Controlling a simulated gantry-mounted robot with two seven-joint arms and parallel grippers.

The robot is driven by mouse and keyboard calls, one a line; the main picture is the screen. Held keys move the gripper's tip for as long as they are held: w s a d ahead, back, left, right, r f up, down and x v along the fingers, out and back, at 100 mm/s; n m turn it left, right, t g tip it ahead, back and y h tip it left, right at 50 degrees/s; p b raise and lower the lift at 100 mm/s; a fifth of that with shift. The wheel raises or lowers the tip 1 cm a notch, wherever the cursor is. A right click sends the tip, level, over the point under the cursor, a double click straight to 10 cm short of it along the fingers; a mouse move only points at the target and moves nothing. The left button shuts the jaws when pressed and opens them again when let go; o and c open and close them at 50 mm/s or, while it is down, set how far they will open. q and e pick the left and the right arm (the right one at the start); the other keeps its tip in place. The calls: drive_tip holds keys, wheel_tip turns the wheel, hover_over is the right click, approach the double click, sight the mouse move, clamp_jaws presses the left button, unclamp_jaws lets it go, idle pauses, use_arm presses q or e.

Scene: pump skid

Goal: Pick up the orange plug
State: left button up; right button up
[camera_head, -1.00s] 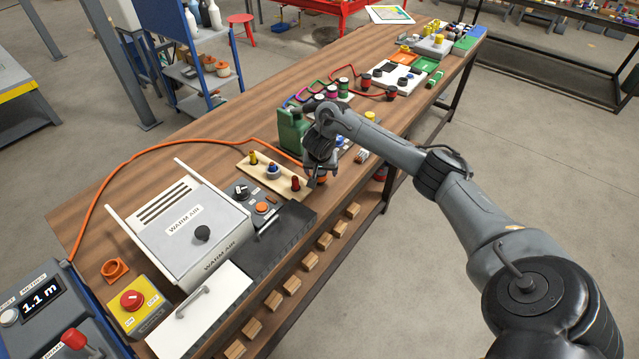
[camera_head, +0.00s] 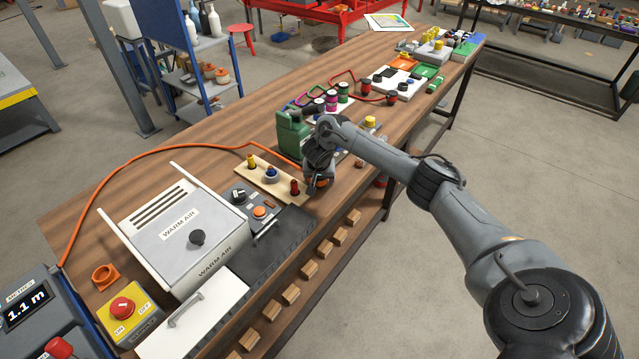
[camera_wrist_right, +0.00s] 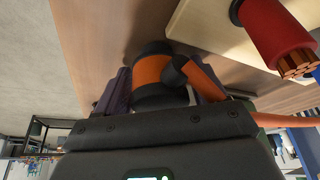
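The orange plug (camera_wrist_right: 152,72) is a short orange cylinder with black bands in the right wrist view. An orange cable leaves its side. In the head view the plug (camera_head: 321,183) shows only as a bit of orange at the right gripper's tip. My right gripper (camera_wrist_right: 161,88) points down at the bench, its dark fingers on both sides of the plug, with no clear gap between. In the head view my right gripper (camera_head: 317,184) is by the bench's front edge. I cannot tell if the plug touches the bench. My left gripper is not in view.
A wooden board (camera_head: 262,170) with coloured posts lies just left of the gripper; its red post (camera_wrist_right: 275,35) is close in the wrist view. A green canister (camera_head: 292,137) stands behind. The orange cable (camera_head: 150,152) runs over the bench. The warm air unit (camera_head: 185,235) stands nearer.

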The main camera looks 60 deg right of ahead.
drive_tip(key=c, duration=0.9)
drive_tip(key=shift+r, duration=0.15)
drive_tip(key=shift+r+p, duration=0.4)
drive_tip(key=shift+r, duration=0.2)
drive_tip(key=r+p, duration=0.1)
drive_tip(key=r, duration=0.2)
drive_tip(key=shift+s+d+r+p, duration=0.15)
drive_tip(key=shift+s+p, duration=0.2)
drive_tip(key=s+d+r, duration=0.1)
drive_tip(key=s+r, duration=0.1)
drive_tip(key=s, duration=0.1)
drive_tip(key=s+d+r+p, duration=0.1)
drive_tip(key=s+r, duration=0.1)
drive_tip(key=s, duration=0.2)
drive_tip(key=s+d+r+p, duration=0.1)
drive_tip(key=s+r, duration=0.1)
drive_tip(key=s, duration=0.1)
drive_tip(key=shift+s+d+r, duration=0.1)
drive_tip(key=shift+s+d, duration=0.05)
drive_tip(key=shift+s, duration=0.1)
